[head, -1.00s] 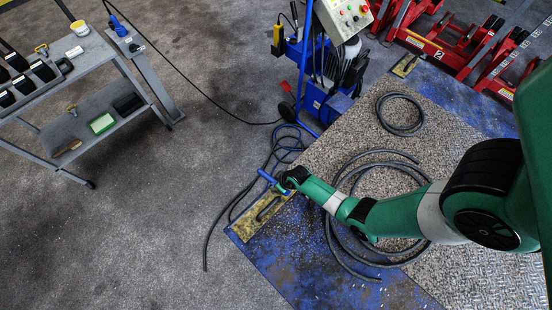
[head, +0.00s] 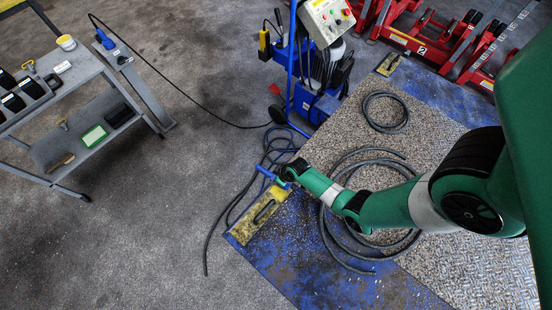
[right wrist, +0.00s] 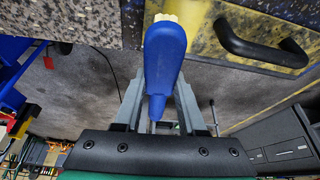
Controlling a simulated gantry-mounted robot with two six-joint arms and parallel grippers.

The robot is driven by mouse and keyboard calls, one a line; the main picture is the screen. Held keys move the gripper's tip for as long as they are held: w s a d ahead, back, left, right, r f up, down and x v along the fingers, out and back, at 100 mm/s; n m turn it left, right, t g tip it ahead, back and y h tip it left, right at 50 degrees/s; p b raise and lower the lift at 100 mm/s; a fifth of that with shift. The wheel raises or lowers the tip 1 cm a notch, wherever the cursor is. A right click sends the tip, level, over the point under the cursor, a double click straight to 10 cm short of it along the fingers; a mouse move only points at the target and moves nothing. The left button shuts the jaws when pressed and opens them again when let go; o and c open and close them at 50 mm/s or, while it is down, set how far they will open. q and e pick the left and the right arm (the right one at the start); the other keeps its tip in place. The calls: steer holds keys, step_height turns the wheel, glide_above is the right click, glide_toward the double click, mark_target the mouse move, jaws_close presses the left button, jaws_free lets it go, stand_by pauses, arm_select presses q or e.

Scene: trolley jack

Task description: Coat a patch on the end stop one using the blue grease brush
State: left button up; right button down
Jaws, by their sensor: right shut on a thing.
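My right gripper (head: 285,173) is shut on the blue grease brush (head: 266,175), above the near left corner of the platform. In the right wrist view the gripper (right wrist: 157,95) clasps the brush's blue handle (right wrist: 164,55), with pale bristles (right wrist: 168,18) pointing away from me. A worn yellow end stop (head: 250,222) with a black handle (head: 264,211) lies at that corner, just below the brush in the head view. It also shows in the right wrist view (right wrist: 205,40), behind the bristles. I cannot tell whether the bristles touch it. My left gripper is out of view.
A second yellow end stop (head: 388,65) lies at the platform's far corner. Coiled black hoses lie on the platform (head: 385,112) and floor. A blue power unit (head: 312,95) stands behind. A grey trolley (head: 85,75) with tools stands left; the floor between is open.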

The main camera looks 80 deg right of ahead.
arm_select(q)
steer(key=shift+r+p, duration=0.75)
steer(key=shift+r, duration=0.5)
arm_select(e)
steer(key=shift+r, duration=1.25)
step_height(320, 180, up, 3)
steer(key=p, duration=0.3)
steer(key=shift+r, duration=0.1)
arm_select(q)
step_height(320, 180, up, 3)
